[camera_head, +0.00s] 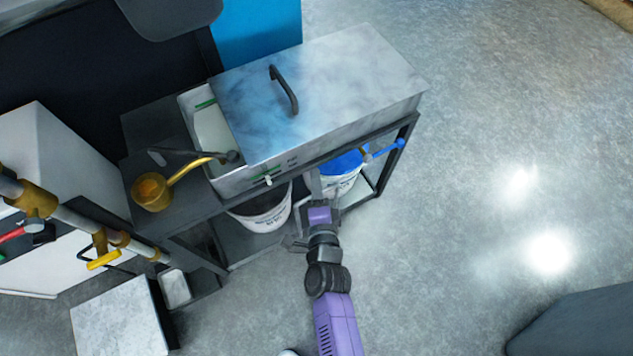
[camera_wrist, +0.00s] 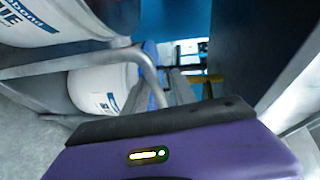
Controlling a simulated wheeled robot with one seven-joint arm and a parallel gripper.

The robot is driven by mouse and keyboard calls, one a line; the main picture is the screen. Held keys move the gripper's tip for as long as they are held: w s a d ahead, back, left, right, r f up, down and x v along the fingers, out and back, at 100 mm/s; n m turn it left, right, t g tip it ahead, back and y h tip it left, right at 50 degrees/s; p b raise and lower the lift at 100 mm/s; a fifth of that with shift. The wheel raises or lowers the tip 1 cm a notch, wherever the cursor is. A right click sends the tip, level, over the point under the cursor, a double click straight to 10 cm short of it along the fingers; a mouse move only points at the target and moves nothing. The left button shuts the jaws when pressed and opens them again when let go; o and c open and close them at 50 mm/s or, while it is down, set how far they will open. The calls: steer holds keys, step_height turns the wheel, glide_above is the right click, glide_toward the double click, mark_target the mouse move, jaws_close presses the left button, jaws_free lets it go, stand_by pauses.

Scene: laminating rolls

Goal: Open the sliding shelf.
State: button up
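The lower shelf (camera_head: 238,243) sits low in the dark-framed bench and carries two white buckets; I take it to be the sliding shelf. A bent grey metal bar, which looks like its handle, crosses the wrist view (camera_wrist: 151,72) in front of the buckets. My gripper (camera_head: 318,195) is low at the bench's front, between the two buckets, close to the bar. In the wrist view its purple body fills the bottom.
One white bucket (camera_head: 263,212) is left of my gripper, and another (camera_head: 340,184) with blue contents is right of it. A metal tank (camera_head: 330,90) with a black-handled lid stands on top. A brass ladle (camera_head: 152,191) lies left.

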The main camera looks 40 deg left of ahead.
jaws_close()
stand_by(1.5)
